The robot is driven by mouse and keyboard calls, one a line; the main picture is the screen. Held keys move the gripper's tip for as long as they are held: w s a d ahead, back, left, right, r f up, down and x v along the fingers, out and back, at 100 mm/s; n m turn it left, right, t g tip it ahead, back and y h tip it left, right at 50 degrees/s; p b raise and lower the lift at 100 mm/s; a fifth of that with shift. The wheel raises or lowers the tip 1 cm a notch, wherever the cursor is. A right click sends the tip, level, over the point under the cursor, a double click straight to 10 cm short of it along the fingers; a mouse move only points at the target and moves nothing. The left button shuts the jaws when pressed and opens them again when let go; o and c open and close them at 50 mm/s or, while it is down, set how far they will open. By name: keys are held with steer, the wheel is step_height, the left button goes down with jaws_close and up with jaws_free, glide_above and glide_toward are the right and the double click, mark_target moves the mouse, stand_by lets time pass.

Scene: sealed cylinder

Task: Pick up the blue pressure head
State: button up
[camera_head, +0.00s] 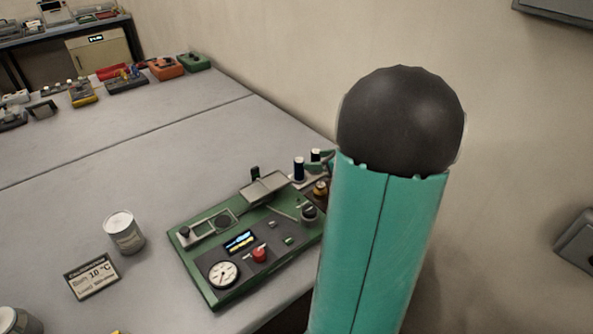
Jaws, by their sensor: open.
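A small dark blue cylinder with a pale top (299,170) stands behind the green device, just left of my arm; it looks like the blue pressure head. It is upright on a pale base. A similar dark cylinder with a pale top (315,156) stands just right of it, partly hidden. My teal arm link with a dark round joint fills the right middle and hides what lies behind it. I cannot make out my gripper's fingers. Small teal and dark parts show at the arm's left edge, but I cannot tell what they are.
The green device (207,283) has a gauge, a red button and a small screen. Several devices line the far edge. A wall stands behind.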

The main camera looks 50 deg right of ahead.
mark_target(301, 160)
steer(key=x, duration=0.8)
steer(key=shift+a, duration=0.1)
steer(key=shift+c, duration=0.4)
jaws_close()
